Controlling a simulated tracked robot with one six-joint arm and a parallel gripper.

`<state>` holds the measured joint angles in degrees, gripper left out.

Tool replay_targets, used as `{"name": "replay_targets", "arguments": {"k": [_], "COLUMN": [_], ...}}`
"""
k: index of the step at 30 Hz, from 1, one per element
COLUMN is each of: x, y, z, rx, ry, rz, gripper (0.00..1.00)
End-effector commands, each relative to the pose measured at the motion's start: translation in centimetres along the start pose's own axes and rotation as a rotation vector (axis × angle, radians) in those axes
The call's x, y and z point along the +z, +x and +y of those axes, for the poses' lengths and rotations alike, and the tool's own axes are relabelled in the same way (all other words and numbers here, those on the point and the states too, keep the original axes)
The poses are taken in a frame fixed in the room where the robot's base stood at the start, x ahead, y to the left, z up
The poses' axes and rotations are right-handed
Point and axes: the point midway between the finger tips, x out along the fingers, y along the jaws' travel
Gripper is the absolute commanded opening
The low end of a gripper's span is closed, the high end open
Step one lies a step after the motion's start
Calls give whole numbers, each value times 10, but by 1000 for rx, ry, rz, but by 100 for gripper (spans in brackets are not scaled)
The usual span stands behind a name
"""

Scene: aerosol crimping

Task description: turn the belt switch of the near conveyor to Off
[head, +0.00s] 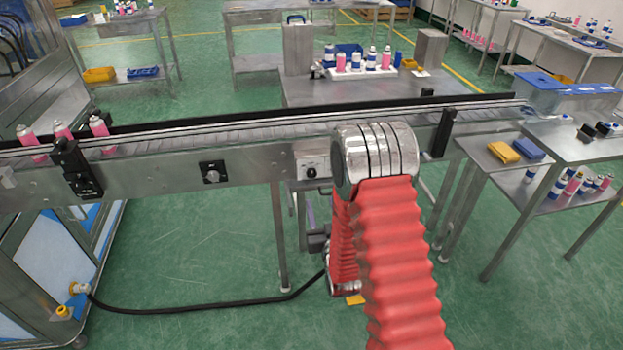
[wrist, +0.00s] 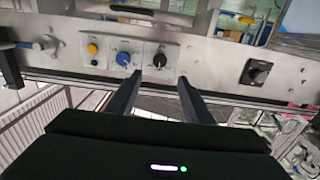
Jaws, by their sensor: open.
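The near conveyor (head: 250,170) crosses the head view, with a pale switch panel and black knob (head: 311,172) on its side. In the wrist view this looks like the plate with a black rotary knob (wrist: 159,60), beside a plate with a blue knob (wrist: 123,58) and a yellow button (wrist: 92,48). My gripper (wrist: 160,77) is open and empty. Its fingertips lie on either side of the black knob, just short of it in the picture; I cannot tell whether they touch. Labels and the knob's setting are too small to read.
A separate dark plate with a black knob (head: 213,173) is on the conveyor side; it also shows in the wrist view (wrist: 257,73). Pink cans (head: 62,131) stand on the belt at left. A black cable (head: 200,306) lies on the floor. A steel table (head: 545,146) stands right.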

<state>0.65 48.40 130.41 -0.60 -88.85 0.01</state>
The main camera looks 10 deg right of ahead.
Motion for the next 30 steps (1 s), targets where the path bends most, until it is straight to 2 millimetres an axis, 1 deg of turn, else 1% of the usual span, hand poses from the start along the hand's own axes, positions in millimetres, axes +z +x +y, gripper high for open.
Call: {"name": "replay_targets", "arguments": {"k": [5,8,30], "x": [0,0,0], "y": [6,14,119], "z": [0,0,0], "rx": [0,0,-1], "ry": [0,0,0], "rz": [1,0,1], "gripper": [46,46,46]}}
